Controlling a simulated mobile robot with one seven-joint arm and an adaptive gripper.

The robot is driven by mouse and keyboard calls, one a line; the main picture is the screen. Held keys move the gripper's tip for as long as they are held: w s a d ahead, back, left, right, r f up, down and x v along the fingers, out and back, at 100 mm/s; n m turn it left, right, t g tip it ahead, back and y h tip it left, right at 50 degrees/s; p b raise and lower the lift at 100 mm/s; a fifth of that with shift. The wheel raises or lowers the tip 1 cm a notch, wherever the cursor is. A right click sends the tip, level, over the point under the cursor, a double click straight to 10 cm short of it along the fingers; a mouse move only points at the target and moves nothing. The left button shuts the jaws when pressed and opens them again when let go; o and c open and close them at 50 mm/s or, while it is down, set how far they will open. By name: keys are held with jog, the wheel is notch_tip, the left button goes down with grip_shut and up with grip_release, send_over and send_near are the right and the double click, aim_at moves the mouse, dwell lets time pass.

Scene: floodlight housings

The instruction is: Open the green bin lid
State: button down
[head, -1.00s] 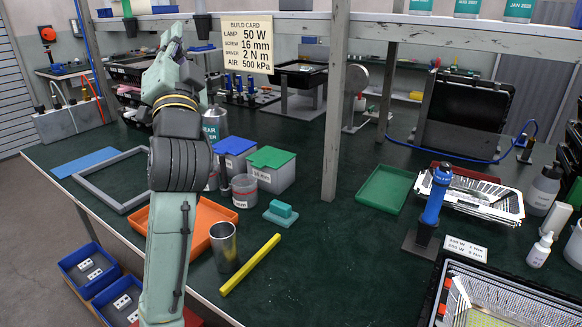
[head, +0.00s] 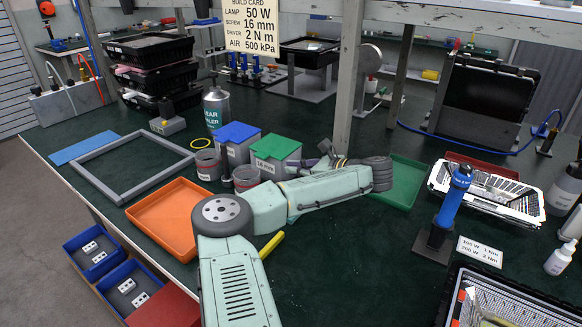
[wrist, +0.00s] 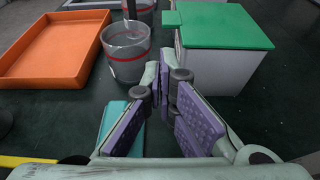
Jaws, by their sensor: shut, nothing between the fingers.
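The green lid (head: 276,147) lies flat and closed on a pale grey bin (head: 268,168) in the middle of the bench. In the wrist view the lid (wrist: 222,26) is at upper right, with a small tab at its left edge. The white bin front (wrist: 206,72) shows below it. My gripper (head: 327,158) is just right of the bin in the head view, partly behind my own arm. In the wrist view my gripper (wrist: 167,78) is shut and empty, its purple pads pointing ahead toward the near left side of the bin, apart from the lid.
A blue-lidded bin (head: 238,132) stands left of the green one. A red-banded clear pot (wrist: 126,52) is close by on the left, with an orange tray (wrist: 62,48) beyond. A teal block (wrist: 122,122) lies beneath my fingers. A shelf post (head: 350,80) rises behind right.

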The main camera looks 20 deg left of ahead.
jog(key=a+f+b, duration=0.1)
jog(key=b, duration=0.1)
jog(key=a+f+b, duration=0.1)
jog(key=shift+w+b, duration=0.25)
jog(key=shift+b, duration=0.15)
jog(key=shift+w+a+r+p, duration=0.25)
jog(key=shift+a+r+p, duration=0.2)
jog(key=shift+a+p, duration=0.3)
jog(key=p+x, duration=0.1)
jog(key=x, duration=0.4)
jog(key=shift+f, duration=0.15)
jog(key=shift+w+a+f, duration=0.2)
jog(key=shift+w+a, duration=0.05)
jog(key=shift+a, duration=0.1)
jog(key=shift+w+r, duration=0.1)
jog(key=shift+r, duration=0.05)
